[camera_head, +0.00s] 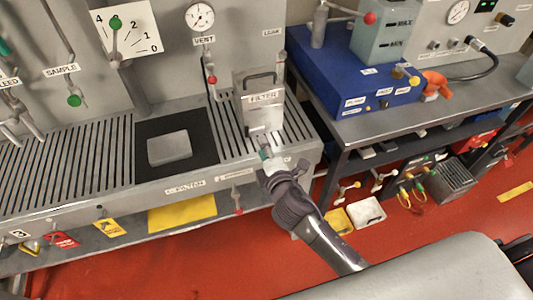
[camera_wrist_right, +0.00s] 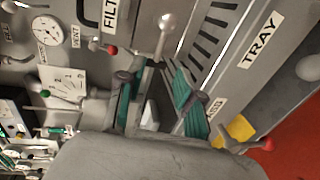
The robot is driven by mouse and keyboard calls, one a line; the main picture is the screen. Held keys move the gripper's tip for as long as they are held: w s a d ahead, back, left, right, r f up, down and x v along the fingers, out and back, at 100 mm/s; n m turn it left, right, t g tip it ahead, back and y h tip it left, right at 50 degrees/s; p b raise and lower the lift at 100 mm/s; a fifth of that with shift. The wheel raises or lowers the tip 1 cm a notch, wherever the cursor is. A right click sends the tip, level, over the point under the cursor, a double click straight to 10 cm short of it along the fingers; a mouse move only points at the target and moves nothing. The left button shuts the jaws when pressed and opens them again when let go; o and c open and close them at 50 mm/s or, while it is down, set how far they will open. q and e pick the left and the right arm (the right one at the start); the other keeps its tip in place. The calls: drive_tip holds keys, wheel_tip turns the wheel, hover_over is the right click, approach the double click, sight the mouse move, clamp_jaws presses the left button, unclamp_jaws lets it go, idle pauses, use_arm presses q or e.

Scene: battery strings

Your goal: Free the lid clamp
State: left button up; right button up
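The grey filter housing (camera_head: 262,108), labelled FILTER and with a dark handle on top, stands at the right end of the slatted bench. My right gripper (camera_head: 268,155) is just in front of its lower part in the head view. In the right wrist view the gripper (camera_wrist_right: 157,78) has its two teal-padded fingers apart. A pale knob-ended lever (camera_wrist_right: 165,28), possibly the lid clamp, rises just beyond and between the fingertips. I cannot tell whether they touch it. In the head view the gripper hides most of this spot. My left gripper is not in view.
A red-tipped lever (camera_head: 211,79) hangs by the VENT gauge (camera_head: 200,16), left of the housing. A black mat with a grey block (camera_head: 169,148) lies left on the bench. A blue unit (camera_head: 352,80) stands on the right table, across a gap.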

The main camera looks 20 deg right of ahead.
drive_tip(key=shift+s+r, duration=0.2)
drive_tip(key=shift+s, duration=1)
drive_tip(key=s+d+f+m+g, duration=0.25)
drive_tip(key=s+f, duration=0.25)
drive_tip(key=f, duration=0.7)
drive_tip(key=s+d+f+m+g, duration=0.1)
drive_tip(key=s+f+m+g, duration=0.2)
drive_tip(key=s+f, duration=0.55)
drive_tip(key=s+d+f+m+g, duration=0.2)
drive_tip(key=f+g, duration=0.1)
drive_tip(key=f, duration=1.1)
drive_tip(key=s+d+f+m+g, duration=0.1)
drive_tip(key=s+f+m+g, duration=0.1)
drive_tip(key=s, duration=0.7)
drive_tip(key=s+d+f+m+g, duration=0.1)
drive_tip(key=s+f+m+g, duration=0.1)
drive_tip(key=s+f, duration=0.5)
drive_tip(key=s+d+f+m+g, duration=0.2)
drive_tip(key=s+f+m, duration=0.2)
drive_tip(key=s, duration=0.8)
drive_tip(key=shift+s+f+m+h, duration=0.3)
drive_tip(key=shift+f+m, duration=0.05)
drive_tip(key=shift+f, duration=0.25)
drive_tip(key=shift+d, duration=0.1)
